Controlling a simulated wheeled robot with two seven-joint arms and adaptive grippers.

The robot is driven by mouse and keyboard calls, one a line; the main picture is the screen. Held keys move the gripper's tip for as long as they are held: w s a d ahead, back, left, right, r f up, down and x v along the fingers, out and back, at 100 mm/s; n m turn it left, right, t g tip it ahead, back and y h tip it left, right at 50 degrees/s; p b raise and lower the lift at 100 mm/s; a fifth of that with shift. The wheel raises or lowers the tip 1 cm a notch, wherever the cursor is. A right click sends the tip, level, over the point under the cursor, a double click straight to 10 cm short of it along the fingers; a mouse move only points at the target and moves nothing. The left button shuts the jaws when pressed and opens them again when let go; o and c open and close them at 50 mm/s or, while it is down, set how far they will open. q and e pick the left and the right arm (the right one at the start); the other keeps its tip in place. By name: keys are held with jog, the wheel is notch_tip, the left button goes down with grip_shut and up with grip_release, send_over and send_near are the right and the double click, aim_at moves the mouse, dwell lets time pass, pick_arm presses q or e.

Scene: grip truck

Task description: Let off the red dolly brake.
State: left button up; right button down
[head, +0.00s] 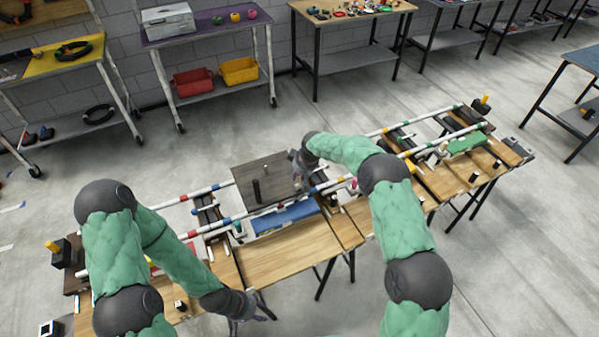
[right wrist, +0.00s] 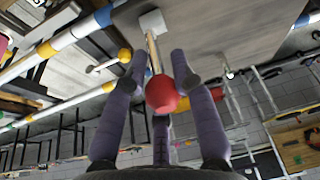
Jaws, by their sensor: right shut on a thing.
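The red brake knob (right wrist: 161,94) shows in the right wrist view on a pale lever (right wrist: 151,50) that runs to a white block (right wrist: 153,22) by the dark board. My right gripper (right wrist: 159,62) has its two fingers on either side of the lever and is shut on it. In the head view my right gripper (head: 300,161) is at the right edge of the dark dolly platform (head: 263,172), and the knob is hidden there. My left gripper (head: 250,308) is open and empty, low at the front edge of the wooden benches.
A yellow knob (right wrist: 125,55) on another lever is close left of my right fingers. Striped rails (head: 210,190) run along the benches. A blue panel (head: 285,216) lies before the platform. A black peg (head: 256,191) stands on the platform. The floor in front is clear.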

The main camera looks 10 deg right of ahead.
jog(key=shift+s+f, duration=0.2)
jog(key=shift+f, duration=0.05)
jog(key=c, duration=1.1)
grip_release()
jog(key=shift+w, duration=0.15)
jog(key=shift+o, duration=0.2)
jog(key=shift+r, duration=0.25)
jog(key=shift+r, duration=0.25)
jog(key=v, duration=1.1)
jog(key=shift+s+d, duration=0.15)
jog(key=shift+s, duration=0.1)
